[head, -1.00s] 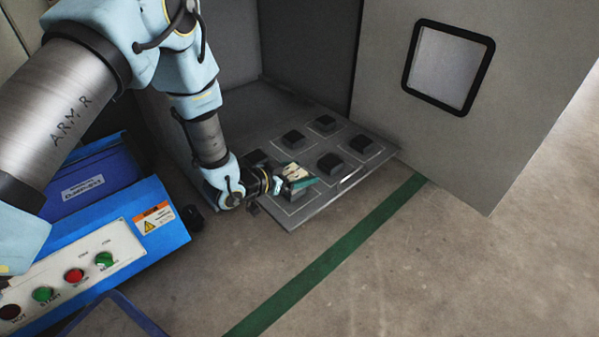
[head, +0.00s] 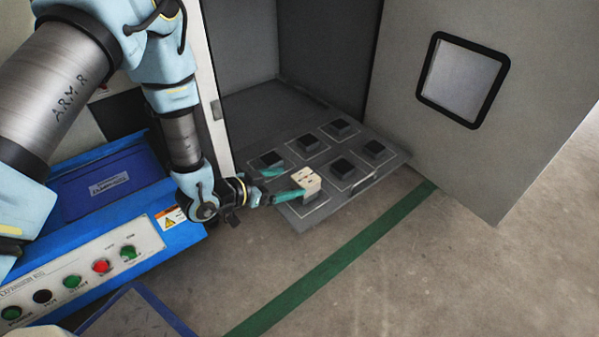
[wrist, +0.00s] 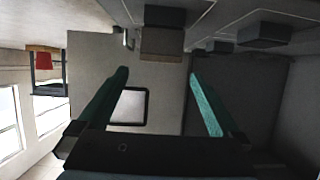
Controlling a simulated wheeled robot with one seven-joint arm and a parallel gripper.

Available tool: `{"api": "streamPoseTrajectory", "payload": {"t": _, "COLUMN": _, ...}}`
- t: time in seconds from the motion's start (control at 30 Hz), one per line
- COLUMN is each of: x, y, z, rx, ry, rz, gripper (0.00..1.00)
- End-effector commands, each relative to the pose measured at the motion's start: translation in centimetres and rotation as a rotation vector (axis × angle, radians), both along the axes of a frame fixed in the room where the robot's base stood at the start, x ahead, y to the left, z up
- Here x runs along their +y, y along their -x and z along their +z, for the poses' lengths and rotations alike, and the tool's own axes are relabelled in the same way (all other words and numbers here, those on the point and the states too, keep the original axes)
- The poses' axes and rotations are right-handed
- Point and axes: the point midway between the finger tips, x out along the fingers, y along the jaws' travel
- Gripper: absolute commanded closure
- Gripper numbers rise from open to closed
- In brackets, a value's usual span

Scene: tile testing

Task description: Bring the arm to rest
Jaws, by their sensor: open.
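My gripper (head: 292,181) shows in the head view at the left front of the grey pull-out tray. Its two green fingers are open and point right. A beige tile (head: 308,179) sits on the front-left dark block of the tray (head: 391,166), just beyond the fingertips. In the wrist view the open fingers (wrist: 158,75) have nothing between them. The tile (wrist: 162,43) shows ahead of them there, in an upside-down scene, apart from the fingers.
The tray extends from a grey chamber whose windowed door (head: 440,130) stands open at the right. A blue control console (head: 140,225) with several buttons is at the left, close to my arm. Floor with a green line (head: 330,265) is clear in front.

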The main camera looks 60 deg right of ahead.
Motion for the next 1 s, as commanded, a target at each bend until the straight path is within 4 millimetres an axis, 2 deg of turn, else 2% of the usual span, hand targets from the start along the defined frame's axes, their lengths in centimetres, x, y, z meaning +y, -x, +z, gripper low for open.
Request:
{"api": "streamPoseTrajectory", "payload": {"t": 0.1, "x": 1.2, "y": -0.4, "z": 0.6, "rx": 0.001, "ry": -0.001, "rz": 0.002, "gripper": 0.00}}
{"api": "streamPoseTrajectory", "payload": {"t": 0.23, "x": 1.7, "y": -0.5, "z": 0.7, "rx": 0.001, "ry": 0.000, "rz": 0.000, "gripper": 0.00}}
{"api": "streamPoseTrajectory", "payload": {"t": 1.0, "x": 1.7, "y": -0.5, "z": 0.7, "rx": 0.000, "ry": 0.001, "rz": 0.000, "gripper": 0.00}}
